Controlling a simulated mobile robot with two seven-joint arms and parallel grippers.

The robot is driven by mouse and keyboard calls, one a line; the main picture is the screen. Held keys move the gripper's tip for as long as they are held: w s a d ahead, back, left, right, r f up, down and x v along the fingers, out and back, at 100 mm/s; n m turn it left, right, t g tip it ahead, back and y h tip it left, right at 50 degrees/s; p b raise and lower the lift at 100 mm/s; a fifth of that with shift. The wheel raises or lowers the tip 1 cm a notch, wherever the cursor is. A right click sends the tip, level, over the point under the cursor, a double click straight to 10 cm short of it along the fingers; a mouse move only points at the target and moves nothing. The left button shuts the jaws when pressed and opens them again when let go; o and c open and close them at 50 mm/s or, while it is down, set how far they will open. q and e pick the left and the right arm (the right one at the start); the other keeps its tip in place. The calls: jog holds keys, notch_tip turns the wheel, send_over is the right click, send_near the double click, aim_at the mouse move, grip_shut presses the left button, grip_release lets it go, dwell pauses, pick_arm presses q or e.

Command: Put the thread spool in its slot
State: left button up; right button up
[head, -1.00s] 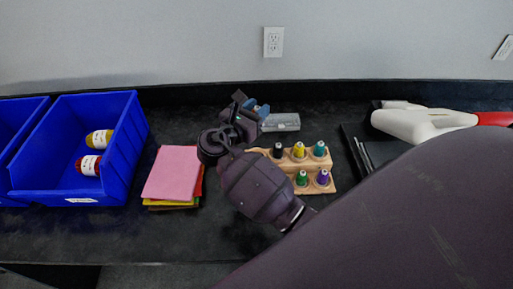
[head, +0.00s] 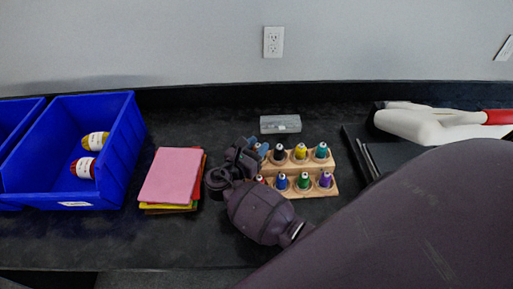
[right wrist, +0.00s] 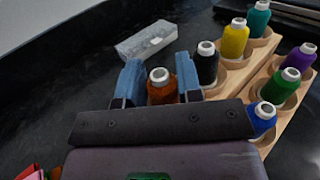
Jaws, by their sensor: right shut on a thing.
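My right gripper (head: 257,150) is shut on an orange-brown thread spool (right wrist: 162,93). In the right wrist view its two blue fingers (right wrist: 160,82) stand on either side of the spool, which looks upright. The wooden spool rack (head: 316,190) is on the table to the right of the gripper. The held spool is at the rack's left end, beside the black spool (head: 278,151) in the back row. Its lower part is hidden, so I cannot tell whether it sits in a slot or above it. My left gripper is not in view.
The rack also holds yellow (head: 301,152), teal (head: 321,150), blue (head: 281,182), green (head: 304,181) and purple (head: 325,179) spools. A grey box (head: 280,124) lies behind. A white-and-red tool (head: 425,125) is right.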

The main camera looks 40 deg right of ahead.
jog(key=shift+f, duration=0.4)
jog(key=o, duration=0.9)
jog(key=shift+r, duration=0.1)
jog(key=shift+r, duration=0.25)
jog(key=v, duration=1.2)
